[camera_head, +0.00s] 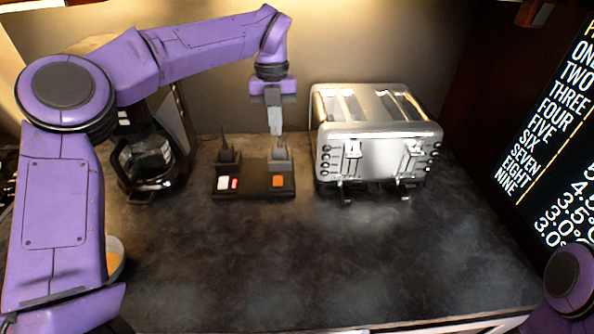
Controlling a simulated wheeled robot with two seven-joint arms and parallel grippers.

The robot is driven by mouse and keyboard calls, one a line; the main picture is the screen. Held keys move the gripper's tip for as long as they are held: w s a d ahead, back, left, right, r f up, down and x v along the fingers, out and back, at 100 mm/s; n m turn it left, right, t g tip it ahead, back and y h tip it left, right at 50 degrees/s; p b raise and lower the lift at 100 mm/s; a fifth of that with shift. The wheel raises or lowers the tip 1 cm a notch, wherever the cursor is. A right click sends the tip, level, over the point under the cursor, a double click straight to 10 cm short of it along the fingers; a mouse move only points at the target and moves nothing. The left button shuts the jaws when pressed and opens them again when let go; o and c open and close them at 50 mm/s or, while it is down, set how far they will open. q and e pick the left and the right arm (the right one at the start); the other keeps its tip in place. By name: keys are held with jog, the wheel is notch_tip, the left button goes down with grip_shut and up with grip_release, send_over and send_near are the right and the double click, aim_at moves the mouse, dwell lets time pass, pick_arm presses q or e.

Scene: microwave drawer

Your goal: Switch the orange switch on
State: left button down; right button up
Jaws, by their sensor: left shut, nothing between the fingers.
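The orange switch (278,181) is a small square on the front right of a dark switch box (254,189) on the counter. My left gripper (275,130) points down, shut and empty, above the back right of the box. Its tips are close to a dark upright lever (280,152) behind the orange switch; I cannot tell whether they touch it. The gripper is apart from the orange switch. My right gripper is not in view; only part of my right arm shows at the lower right edge.
A chrome toaster (368,140) stands right of the box. A coffee maker (150,155) stands at the left, partly behind my left arm. A white and a red button (235,184) sit on the box's left half. A bowl (115,258) shows behind my arm. The front counter (300,270) is clear.

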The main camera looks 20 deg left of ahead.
pick_arm(q)
jog(key=p, duration=0.3)
send_near(278, 184)
jog(key=f, duration=0.7)
jog(key=shift+s+d, duration=0.25)
